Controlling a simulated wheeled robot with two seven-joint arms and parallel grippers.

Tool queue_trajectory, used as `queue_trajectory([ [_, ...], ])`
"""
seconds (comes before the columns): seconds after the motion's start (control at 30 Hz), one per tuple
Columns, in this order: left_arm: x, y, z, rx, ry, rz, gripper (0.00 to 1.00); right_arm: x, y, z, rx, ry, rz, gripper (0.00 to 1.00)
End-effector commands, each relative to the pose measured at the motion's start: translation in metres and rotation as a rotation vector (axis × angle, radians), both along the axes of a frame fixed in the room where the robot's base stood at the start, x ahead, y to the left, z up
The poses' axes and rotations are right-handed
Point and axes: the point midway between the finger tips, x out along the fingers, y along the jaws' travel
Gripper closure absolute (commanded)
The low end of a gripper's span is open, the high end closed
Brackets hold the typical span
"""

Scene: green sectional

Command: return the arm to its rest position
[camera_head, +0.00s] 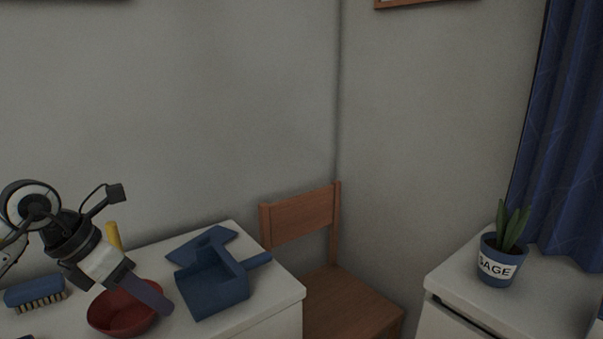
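My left arm comes in from the left edge. My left gripper (150,296) points down and right, over the red bowl (108,316) on the white cabinet top (270,296). Its dark finger shows edge-on in front of the bowl's rim. I cannot tell whether it touches the bowl, or whether the fingers are apart. Nothing held can be made out. My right gripper is out of view.
A blue dustpan (215,287) lies right of the bowl, a blue brush (35,291) left of it. A yellow piece (114,236) shows behind my gripper. A wooden chair (303,216) stands beside the cabinet. A potted plant (498,262) stands on the right cabinet (545,298).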

Motion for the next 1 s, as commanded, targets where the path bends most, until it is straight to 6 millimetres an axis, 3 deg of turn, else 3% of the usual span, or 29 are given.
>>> queue_trajectory([
  [0.13,-0.010,-0.045,-0.015,-0.156,0.019,-0.053,0.68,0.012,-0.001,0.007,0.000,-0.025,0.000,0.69],
  [0.27,-0.023,-0.092,-0.024,-0.344,0.048,-0.089,0.68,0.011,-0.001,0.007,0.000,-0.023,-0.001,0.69],
  [0.43,-0.054,-0.174,-0.020,-0.802,0.146,-0.062,0.68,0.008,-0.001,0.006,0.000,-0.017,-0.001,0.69],
  [0.53,-0.064,-0.205,-0.002,-1.172,0.247,0.077,0.68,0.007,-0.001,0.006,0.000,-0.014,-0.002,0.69],
  [0.63,-0.058,-0.203,0.005,-1.517,0.367,0.327,0.68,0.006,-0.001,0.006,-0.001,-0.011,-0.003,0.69],
  [0.73,-0.045,-0.176,-0.018,-1.799,0.502,0.677,0.68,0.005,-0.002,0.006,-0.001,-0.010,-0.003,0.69],
  [0.87,-0.046,-0.130,-0.098,-2.018,0.683,1.244,0.68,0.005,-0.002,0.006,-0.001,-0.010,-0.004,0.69],
  [1.0,-0.085,-0.100,-0.193,-2.049,0.840,1.784,0.68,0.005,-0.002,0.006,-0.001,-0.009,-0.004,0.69],
])
